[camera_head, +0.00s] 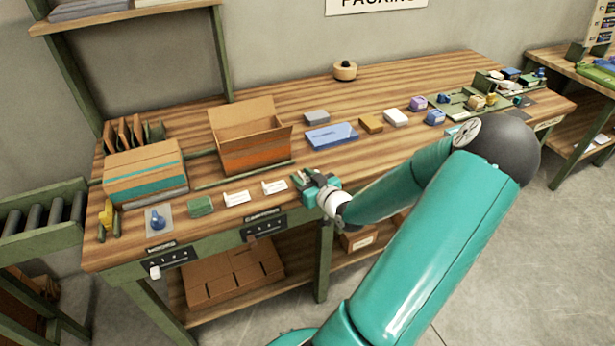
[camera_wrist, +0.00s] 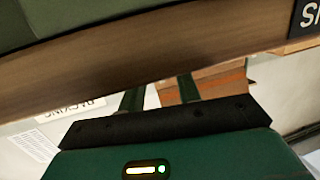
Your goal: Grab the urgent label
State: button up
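Two small white label-like pieces lie near the front edge of the wooden packing table, a left one (camera_head: 237,198) and a right one (camera_head: 274,187). Their print is too small to read, so I cannot tell which is the urgent label. My gripper (camera_head: 302,179) is at the table's front edge, just right of the right white piece and apart from it. In the wrist view, my gripper's two green fingers (camera_wrist: 160,95) stand apart with nothing held between them. No label can be made out in that view.
An open cardboard box (camera_head: 250,150) stands behind the white pieces. A green block (camera_head: 201,206) lies to their left. A blue flat package (camera_head: 331,136) and several small blocks lie behind my gripper. The table's front edge (camera_head: 215,228) runs close below the white pieces.

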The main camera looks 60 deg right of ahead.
jog(key=x, duration=0.3)
jog(key=shift+s, duration=0.1)
grip_shut()
jog(key=shift+r, duration=0.15)
